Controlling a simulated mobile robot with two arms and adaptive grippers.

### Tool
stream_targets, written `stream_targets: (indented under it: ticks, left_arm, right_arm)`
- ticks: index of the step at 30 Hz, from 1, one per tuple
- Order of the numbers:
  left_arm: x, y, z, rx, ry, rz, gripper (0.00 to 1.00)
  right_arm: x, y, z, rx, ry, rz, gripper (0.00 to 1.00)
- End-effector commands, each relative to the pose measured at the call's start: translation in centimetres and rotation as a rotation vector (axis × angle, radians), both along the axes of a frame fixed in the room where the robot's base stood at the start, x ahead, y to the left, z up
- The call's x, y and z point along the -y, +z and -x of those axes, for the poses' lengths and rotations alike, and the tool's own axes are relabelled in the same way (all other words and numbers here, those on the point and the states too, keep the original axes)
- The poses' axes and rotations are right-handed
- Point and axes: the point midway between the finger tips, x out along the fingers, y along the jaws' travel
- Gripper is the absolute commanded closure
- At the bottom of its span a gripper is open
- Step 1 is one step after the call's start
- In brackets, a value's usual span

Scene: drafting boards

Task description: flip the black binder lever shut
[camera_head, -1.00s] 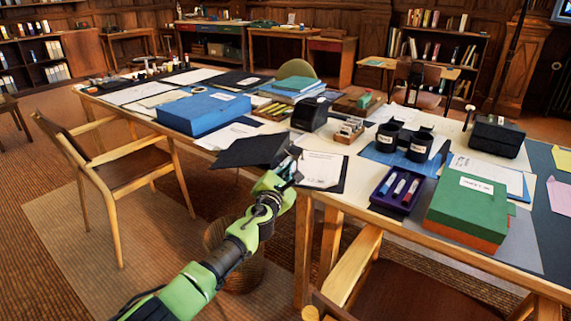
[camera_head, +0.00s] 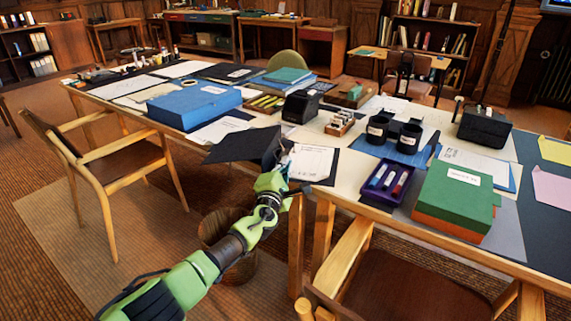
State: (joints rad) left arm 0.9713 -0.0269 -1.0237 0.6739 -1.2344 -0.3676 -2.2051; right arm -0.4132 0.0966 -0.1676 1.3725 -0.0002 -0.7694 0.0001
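A black binder (camera_head: 240,147) lies open at the near edge of the long table. Its dark cover sticks out past the edge on the left, and white sheets (camera_head: 312,161) lie on its right side. My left gripper (camera_head: 287,166) reaches up from below to the middle of the binder, between cover and sheets. Its fingers are small and dark against the binder, so I cannot tell whether they are open or touch it. The lever cannot be made out; the gripper and cover are in front of that area. My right gripper is not in view.
A blue box (camera_head: 194,105) stands left of the binder. A purple tray (camera_head: 386,185) with markers, black cups (camera_head: 393,133) and a green box (camera_head: 455,195) stand to the right. Wooden chairs (camera_head: 120,165) stand at the table's near side, and a wicker basket (camera_head: 228,245) stands below my arm.

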Motion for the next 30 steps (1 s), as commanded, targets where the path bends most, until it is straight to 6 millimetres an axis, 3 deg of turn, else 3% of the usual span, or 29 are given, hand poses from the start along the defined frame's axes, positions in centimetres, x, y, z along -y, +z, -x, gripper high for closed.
stream_targets:
  ticks: [6,9,22,30]
  left_arm:
    - [-0.1,-0.1,0.0,-0.001,0.002,0.001,1.00]
    - [-0.1,-0.1,0.0,-0.001,0.002,0.001,0.78]
    - [-0.1,-0.1,0.2,-0.001,0.000,0.004,0.78]
    - [-0.5,-0.2,2.0,-0.001,0.000,0.008,0.78]
  right_arm:
    - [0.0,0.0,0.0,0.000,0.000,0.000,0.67]
    - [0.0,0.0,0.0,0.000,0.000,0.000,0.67]
    - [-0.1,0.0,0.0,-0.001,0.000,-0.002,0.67]
    - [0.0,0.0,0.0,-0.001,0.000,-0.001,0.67]
